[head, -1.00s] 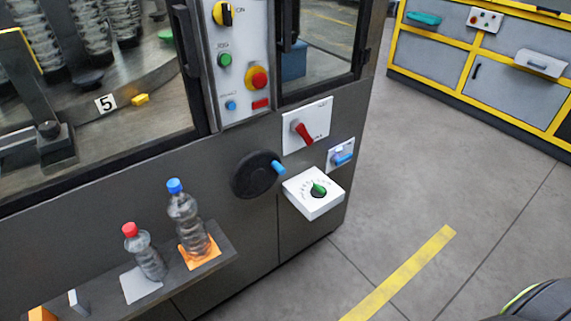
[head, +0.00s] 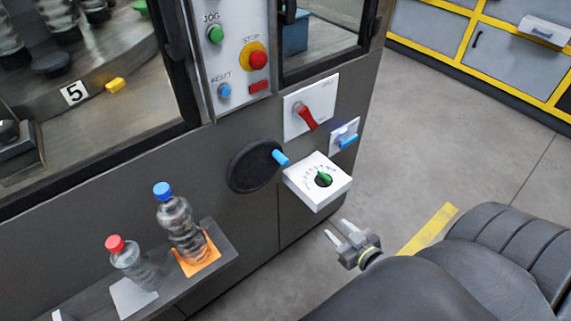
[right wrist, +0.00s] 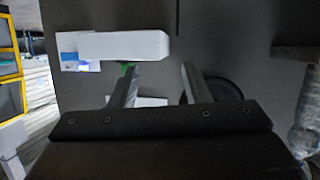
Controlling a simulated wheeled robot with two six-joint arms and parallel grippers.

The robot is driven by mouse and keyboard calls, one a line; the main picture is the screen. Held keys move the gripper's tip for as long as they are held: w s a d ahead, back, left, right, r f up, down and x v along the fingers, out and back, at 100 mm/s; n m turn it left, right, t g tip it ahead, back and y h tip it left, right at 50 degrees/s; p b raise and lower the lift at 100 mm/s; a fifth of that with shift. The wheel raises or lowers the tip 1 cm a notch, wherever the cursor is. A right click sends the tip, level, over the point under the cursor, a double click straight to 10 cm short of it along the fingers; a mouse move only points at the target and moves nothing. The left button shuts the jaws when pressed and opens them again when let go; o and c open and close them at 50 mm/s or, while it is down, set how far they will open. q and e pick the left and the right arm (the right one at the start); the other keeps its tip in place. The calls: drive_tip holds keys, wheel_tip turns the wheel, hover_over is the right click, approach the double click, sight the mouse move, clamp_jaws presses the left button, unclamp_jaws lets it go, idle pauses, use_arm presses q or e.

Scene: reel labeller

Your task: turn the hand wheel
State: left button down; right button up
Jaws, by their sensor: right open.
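The hand wheel (head: 252,168) is a black disc on the grey front of the machine, with a blue handle (head: 280,157) at its right edge. In the right wrist view part of the black wheel (right wrist: 228,90) shows behind the right finger; its handle is not clear there. My right gripper (head: 341,232) is open and empty, in front of the machine, below and to the right of the wheel and apart from it. Its two fingers (right wrist: 155,88) also show in the right wrist view. My left gripper is not in view.
A white box with a green dial (head: 322,180) juts out right of the wheel, close above my right gripper. A red lever (head: 307,117) and buttons are above. A shelf (head: 222,252) with two bottles is at lower left. The floor at right is open.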

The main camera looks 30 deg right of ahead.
drive_tip(key=w+a+r+n+t+y, duration=0.1)
drive_tip(key=a+r+t, duration=0.1)
drive_tip(key=r, duration=0.5)
drive_tip(key=w+a+r+t+y, duration=0.1)
drive_tip(key=a+r+t, duration=0.1)
drive_tip(key=r, duration=0.6)
drive_tip(key=b, duration=0.3)
approach(286, 163)
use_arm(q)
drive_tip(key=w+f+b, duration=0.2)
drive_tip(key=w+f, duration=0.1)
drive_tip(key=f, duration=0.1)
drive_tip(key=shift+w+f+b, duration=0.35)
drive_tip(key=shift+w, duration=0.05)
use_arm(e)
drive_tip(key=w, duration=1)
drive_tip(key=shift+w+a+f, duration=0.1)
drive_tip(key=shift+w+a, duration=0.05)
clamp_jaws()
